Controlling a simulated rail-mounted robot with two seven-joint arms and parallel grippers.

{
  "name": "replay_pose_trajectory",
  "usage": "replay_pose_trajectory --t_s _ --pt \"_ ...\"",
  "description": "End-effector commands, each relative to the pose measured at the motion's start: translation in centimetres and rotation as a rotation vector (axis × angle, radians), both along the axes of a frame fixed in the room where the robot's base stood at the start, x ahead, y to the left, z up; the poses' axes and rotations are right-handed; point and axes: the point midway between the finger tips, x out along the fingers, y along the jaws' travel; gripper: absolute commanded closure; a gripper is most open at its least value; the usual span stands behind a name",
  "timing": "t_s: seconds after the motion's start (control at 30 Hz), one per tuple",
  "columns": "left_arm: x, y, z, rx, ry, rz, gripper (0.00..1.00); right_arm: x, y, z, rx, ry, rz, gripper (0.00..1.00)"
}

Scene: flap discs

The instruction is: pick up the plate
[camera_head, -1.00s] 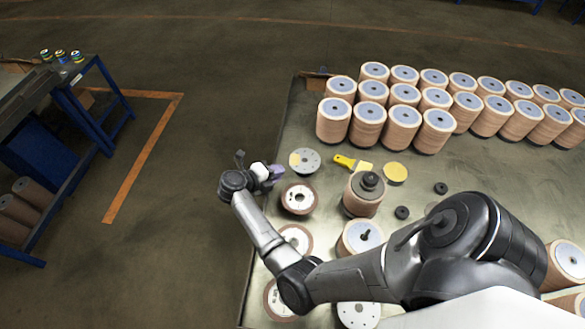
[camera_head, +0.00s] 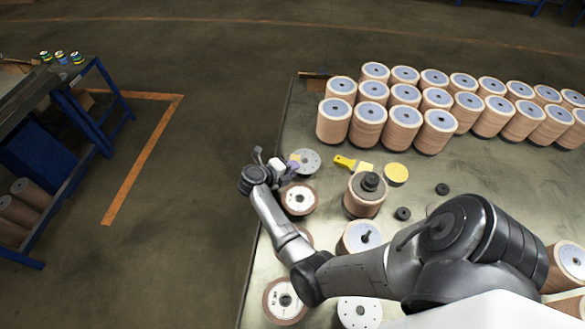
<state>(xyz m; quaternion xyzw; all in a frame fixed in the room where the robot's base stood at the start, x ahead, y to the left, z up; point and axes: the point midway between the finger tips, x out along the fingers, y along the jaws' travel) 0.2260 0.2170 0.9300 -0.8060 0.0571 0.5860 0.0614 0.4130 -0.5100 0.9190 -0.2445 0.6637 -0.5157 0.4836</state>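A round grey plate (camera_head: 309,160) with small holes lies flat near the left edge of the table, behind a brown-rimmed flap disc (camera_head: 299,199). My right gripper (camera_head: 291,167) is at the plate's left side, and its tip overlaps the plate's left edge in the picture. I cannot tell whether it touches the plate or is above it. Its fingers are small and partly hidden, so their opening is unclear. A similar pale plate with holes (camera_head: 358,314) lies at the front, partly cut off by the frame. My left gripper is not in view.
A yellow scraper (camera_head: 346,162) and a yellow disc (camera_head: 396,174) lie right of the plate. A disc stack with a dark top (camera_head: 365,194) stands nearby. Rows of disc stacks (camera_head: 402,117) fill the back of the table (camera_head: 467,177).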

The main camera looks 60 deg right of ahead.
Motion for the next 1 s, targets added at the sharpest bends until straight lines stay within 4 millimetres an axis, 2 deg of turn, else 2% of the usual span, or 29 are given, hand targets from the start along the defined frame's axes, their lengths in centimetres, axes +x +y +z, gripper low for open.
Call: replay_pose_trajectory --t_s 0.07,0.5,0.83,1.0 --pt "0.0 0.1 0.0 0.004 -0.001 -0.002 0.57 0.0 0.0 0.0 0.000 0.000 0.000 0.80" --pt "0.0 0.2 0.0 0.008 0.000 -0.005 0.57 0.0 0.0 -0.1 0.002 0.000 0.002 1.00" --pt "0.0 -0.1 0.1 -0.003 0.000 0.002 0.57 0.0 0.1 -0.1 0.006 0.001 0.002 1.00" --pt "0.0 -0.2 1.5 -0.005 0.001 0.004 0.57 0.0 0.1 1.5 0.006 0.000 0.001 1.00"
